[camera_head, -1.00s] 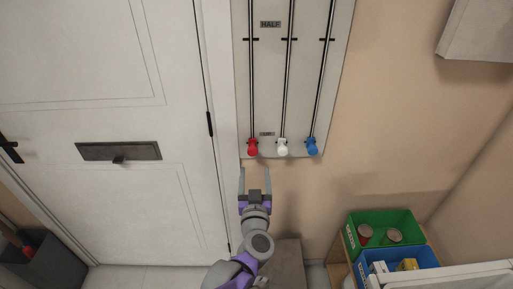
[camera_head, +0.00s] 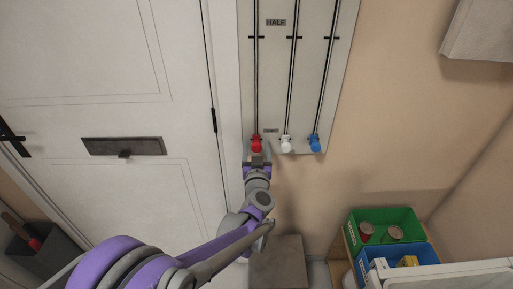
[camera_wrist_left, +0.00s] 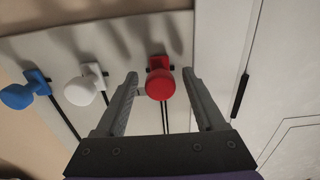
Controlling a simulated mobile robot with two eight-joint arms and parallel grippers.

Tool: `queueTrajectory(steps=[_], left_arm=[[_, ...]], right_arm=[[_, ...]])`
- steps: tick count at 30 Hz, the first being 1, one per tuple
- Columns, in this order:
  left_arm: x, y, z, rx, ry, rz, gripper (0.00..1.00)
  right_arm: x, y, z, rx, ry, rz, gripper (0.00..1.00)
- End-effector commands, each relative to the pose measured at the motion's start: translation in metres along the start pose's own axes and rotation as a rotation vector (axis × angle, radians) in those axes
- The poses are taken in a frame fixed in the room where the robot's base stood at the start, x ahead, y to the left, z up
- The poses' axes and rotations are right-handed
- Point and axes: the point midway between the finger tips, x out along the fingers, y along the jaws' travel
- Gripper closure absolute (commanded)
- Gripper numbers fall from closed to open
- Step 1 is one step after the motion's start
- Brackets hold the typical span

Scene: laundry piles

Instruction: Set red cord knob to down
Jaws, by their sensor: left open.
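The red cord knob (camera_head: 256,144) is at the lower end of the leftmost cord on a pale wall panel (camera_head: 272,80). It also shows in the left wrist view (camera_wrist_left: 160,84), as a round red head on a small red mount. My left gripper (camera_head: 257,153) is right below and in front of the knob, partly covering it. In the left wrist view its two open fingers (camera_wrist_left: 160,78) stand on either side of the red knob, with gaps showing on both sides. The right gripper is not in view.
A white knob (camera_head: 286,145) and a blue knob (camera_head: 315,144) hang to the right on their own cords. A HALF label (camera_head: 276,22) is higher on the panel. A white door (camera_head: 110,100) is left; green (camera_head: 385,216) and blue (camera_head: 425,254) bins are lower right.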

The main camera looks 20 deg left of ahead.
Motion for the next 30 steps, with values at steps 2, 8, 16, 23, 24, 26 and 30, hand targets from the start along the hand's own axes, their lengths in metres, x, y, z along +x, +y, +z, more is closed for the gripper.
queueTrajectory(steps=[2,8,16,23,24,26,30], left_arm=[[-0.0002,-0.0001,0.0,0.0,0.0,0.0,0.29],[-0.0004,-0.0002,0.0,0.0,0.0,0.0,0.61],[-0.0005,-0.0001,0.0001,0.0,0.0,0.0,1.0],[-0.0006,-0.0001,0.0002,0.0,0.0,0.0,1.0],[-0.0006,-0.0001,0.0002,0.0,0.0,0.0,1.0],[-0.0007,-0.0001,0.0002,0.0,0.0,0.0,1.0],[-0.0007,-0.0001,0.0002,0.0,0.0,0.0,1.0]], right_arm=[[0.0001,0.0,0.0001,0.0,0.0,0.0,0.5],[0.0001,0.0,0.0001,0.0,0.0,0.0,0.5],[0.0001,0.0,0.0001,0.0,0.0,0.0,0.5],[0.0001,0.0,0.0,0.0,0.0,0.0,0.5],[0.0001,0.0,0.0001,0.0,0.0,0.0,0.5],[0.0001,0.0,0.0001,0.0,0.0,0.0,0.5],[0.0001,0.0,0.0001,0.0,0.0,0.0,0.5]])
